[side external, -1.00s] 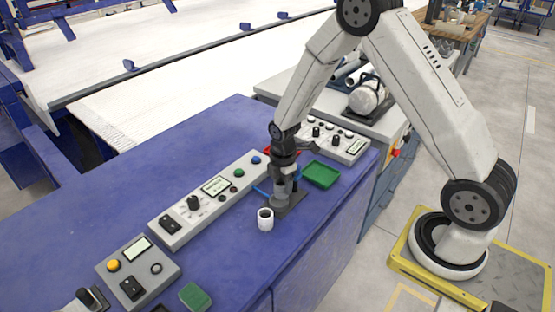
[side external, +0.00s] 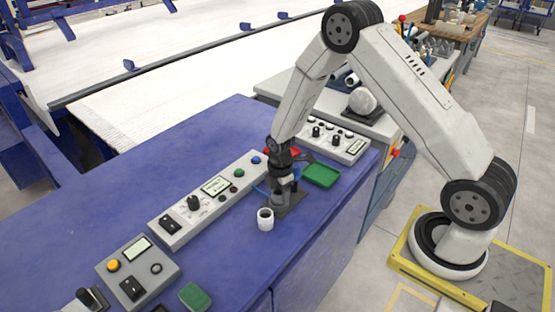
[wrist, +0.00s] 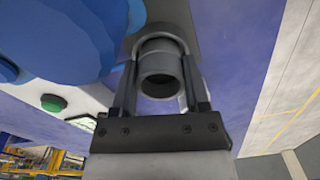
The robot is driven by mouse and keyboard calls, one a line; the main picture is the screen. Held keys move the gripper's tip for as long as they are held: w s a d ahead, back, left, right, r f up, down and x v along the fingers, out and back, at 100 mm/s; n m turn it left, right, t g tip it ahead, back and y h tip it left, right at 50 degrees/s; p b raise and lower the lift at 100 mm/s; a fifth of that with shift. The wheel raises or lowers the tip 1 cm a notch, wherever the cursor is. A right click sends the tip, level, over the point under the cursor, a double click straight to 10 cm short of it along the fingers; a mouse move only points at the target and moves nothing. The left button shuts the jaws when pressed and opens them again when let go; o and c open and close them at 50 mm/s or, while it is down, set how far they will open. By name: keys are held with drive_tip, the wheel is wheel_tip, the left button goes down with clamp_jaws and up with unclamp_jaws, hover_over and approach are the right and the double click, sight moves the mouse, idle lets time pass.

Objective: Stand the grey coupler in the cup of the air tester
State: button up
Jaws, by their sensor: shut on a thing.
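The grey coupler (wrist: 160,72) is between the two fingers of my gripper (wrist: 158,92), which is shut on it. In the wrist view its open near end faces the camera. In the side view my gripper (side external: 283,184) points down directly over the air tester's grey cup (side external: 279,200), which stands on a dark base plate (side external: 295,202). A grey round shape lies just beyond the coupler in the wrist view. The coupler's far end is hidden there, and I cannot tell whether it is inside the cup or just above it.
A white open cylinder (side external: 265,219) stands close in front of the tester. A green tray (side external: 320,174) is to its right, and a long control box (side external: 212,198) to its left. A second control box (side external: 138,270) is nearer. The blue bench (side external: 110,205) is clear at far left.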

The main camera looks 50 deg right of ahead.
sight(280, 191)
drive_tip(key=shift+f, duration=0.1)
drive_tip(key=o, duration=1.3)
drive_tip(key=shift+c, duration=0.2)
wheel_tip(280, 191, up, 12)
idle(0.5)
drive_tip(key=shift+r, duration=0.2)
